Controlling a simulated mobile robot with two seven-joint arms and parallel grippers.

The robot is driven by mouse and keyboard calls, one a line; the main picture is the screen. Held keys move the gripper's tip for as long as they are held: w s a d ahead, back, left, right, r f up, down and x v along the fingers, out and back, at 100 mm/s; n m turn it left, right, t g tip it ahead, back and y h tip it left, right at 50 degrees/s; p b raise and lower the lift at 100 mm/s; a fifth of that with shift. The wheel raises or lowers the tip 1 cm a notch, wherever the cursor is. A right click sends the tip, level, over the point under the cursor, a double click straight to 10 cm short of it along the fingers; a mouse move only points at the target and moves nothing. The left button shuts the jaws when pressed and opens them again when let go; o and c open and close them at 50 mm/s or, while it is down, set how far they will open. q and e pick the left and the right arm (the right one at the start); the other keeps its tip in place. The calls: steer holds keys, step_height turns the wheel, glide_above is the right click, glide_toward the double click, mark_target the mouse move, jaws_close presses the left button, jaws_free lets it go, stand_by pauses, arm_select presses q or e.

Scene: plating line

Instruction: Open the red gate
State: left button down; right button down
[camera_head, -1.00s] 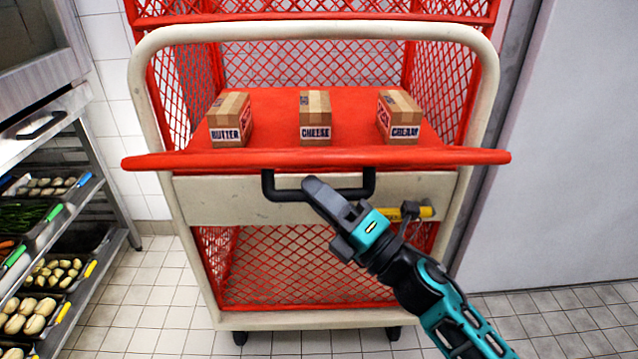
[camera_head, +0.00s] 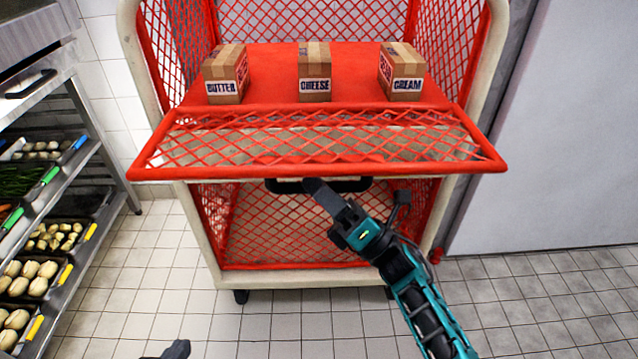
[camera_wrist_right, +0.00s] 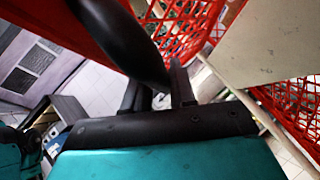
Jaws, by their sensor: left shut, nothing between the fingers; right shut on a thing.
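The red gate (camera_head: 240,122) is a mesh panel on the front of the red and cream cage trolley. It is folded outward and tilts down towards me. A black handle (camera_head: 350,186) shows just below its outer rim. My right gripper (camera_head: 318,188) is shut on this handle near its middle. In the right wrist view the black handle (camera_wrist_right: 125,35) runs between the fingers. My left gripper (camera_head: 178,350) shows only as a dark tip at the bottom edge, shut and empty, well away from the gate.
Boxes marked butter (camera_head: 226,75), cheese (camera_head: 314,75) and cream (camera_head: 402,72) stand on the red shelf (camera_head: 275,65) behind the gate. A metal rack (camera_head: 95,150) with food trays stands at the left. A grey wall panel (camera_head: 570,130) is at the right. The tiled floor in front is clear.

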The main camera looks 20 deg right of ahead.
steer(key=shift+w, duration=0.1)
steer(key=c, duration=1.1)
jaws_free()
steer(key=shift+o, duration=0.3)
steer(key=v, duration=1.3)
steer(key=shift+r, duration=0.1)
